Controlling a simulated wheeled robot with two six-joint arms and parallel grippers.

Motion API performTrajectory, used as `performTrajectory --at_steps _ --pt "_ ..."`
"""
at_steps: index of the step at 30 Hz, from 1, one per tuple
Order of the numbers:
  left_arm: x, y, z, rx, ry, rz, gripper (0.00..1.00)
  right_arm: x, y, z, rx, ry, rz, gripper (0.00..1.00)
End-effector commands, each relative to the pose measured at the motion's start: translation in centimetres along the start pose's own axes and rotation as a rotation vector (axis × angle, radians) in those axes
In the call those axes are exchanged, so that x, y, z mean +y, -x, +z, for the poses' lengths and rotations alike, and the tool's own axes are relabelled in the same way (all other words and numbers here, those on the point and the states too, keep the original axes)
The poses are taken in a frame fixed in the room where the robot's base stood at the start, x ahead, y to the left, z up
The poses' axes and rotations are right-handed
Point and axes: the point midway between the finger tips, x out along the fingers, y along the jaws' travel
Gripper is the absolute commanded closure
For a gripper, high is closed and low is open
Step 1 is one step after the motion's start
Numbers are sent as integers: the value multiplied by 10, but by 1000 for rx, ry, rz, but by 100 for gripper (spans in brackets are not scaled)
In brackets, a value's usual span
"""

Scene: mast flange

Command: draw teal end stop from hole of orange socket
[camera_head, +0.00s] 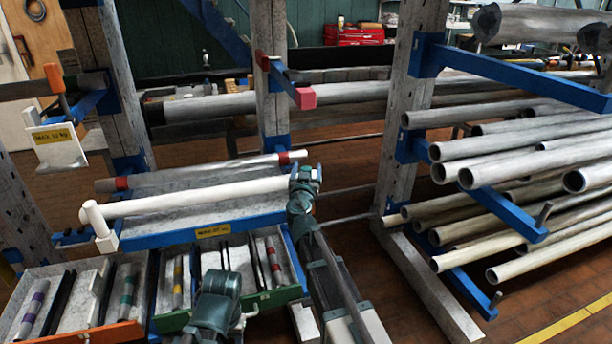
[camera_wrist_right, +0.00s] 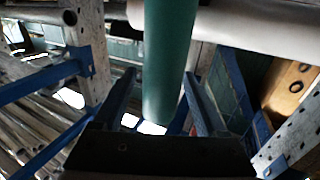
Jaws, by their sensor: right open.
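In the right wrist view a teal round bar (camera_wrist_right: 168,55), which looks like the teal end stop, stands lengthwise in the gap between the spread fingers of my right gripper (camera_wrist_right: 158,76). Whether it touches a finger I cannot tell. In the head view my right gripper (camera_head: 305,170) is open at the right end of a long white tube; the teal bar cannot be told apart from it there. An orange upright piece (camera_head: 53,77) sits at the tip of a blue rack arm at far left; whether it is the orange socket is unclear. My left arm (camera_head: 215,300) shows low in the middle; its fingers are unclear.
The white tube (camera_head: 200,197) lies above a blue-edged tray (camera_head: 160,238). Bins with banded rods stand in front, one with an orange front (camera_head: 90,335). Grey pipes (camera_head: 520,140) fill the right rack. A pink-red block (camera_head: 305,98) tips the middle rack arm.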

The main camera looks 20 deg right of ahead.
Motion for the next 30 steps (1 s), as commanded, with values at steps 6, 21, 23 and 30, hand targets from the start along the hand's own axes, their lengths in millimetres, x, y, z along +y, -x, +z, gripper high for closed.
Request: performTrajectory --at_steps 6,21,23,30 --pt "0 0 0 0 0 0 50 0 -5 0 0 0 -1 26" --pt "0 0 0 0 0 0 50 0 -4 0 0 0 0 83" --pt "0 0 0 0 0 0 50 0 -4 0 0 0 0 94" --pt "0 0 0 0 0 0 50 0 -4 0 0 0 -1 100"
